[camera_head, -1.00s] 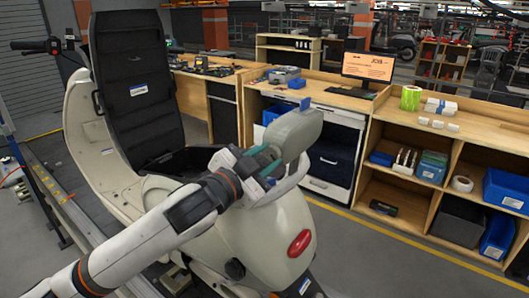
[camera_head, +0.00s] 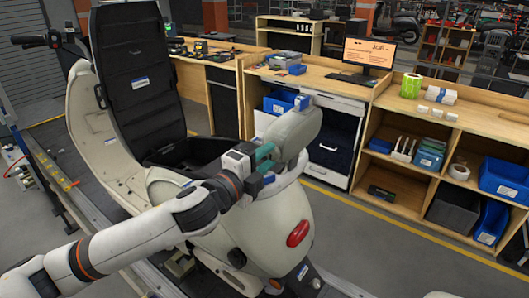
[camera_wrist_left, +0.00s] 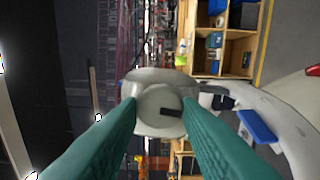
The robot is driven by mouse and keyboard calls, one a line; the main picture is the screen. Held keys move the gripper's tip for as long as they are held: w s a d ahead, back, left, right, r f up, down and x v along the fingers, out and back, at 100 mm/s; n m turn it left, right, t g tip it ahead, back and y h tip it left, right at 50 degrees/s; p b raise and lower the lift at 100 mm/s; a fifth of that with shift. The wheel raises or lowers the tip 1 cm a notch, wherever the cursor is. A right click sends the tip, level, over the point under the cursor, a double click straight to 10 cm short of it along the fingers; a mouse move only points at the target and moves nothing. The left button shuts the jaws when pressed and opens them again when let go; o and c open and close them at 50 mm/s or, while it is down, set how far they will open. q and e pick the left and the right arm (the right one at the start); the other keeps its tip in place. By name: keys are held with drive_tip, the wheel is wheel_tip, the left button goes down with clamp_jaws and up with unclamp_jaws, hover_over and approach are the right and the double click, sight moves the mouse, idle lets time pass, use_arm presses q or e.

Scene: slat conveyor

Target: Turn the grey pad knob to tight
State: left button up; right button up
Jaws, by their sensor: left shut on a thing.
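The grey pad (camera_head: 294,135) stands up at the rear of the cream scooter (camera_head: 225,235). My left gripper (camera_head: 266,165) reaches it from the left, its teal fingers at the pad's near side. In the left wrist view a round grey knob (camera_wrist_left: 155,100) with a black mark sits in front of the pad (camera_wrist_left: 150,76). The left gripper's fingertips (camera_wrist_left: 160,112) are on either side of the knob and shut on it. The black mark lies at the right of the knob's face, pointing roughly right. The knob is hidden in the head view. My right gripper is not in view.
The scooter's black seat (camera_head: 133,70) stands raised over an open compartment. Behind is a wooden workbench (camera_head: 310,80) with a monitor (camera_head: 369,52), and a shelf unit (camera_head: 455,120) with blue bins (camera_head: 505,176). Open floor lies between scooter and shelves.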

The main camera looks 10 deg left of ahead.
use_arm(q)
drive_tip(key=m+p, duration=0.1)
drive_tip(key=m, duration=0.1)
drive_tip(key=shift+r+m, duration=0.15)
drive_tip(key=shift+m, duration=0.25)
drive_tip(key=m, duration=0.2)
drive_tip(key=shift+m, duration=0.4)
drive_tip(key=m, duration=1)
drive_tip(key=shift+m, duration=0.3)
drive_tip(key=o, duration=1)
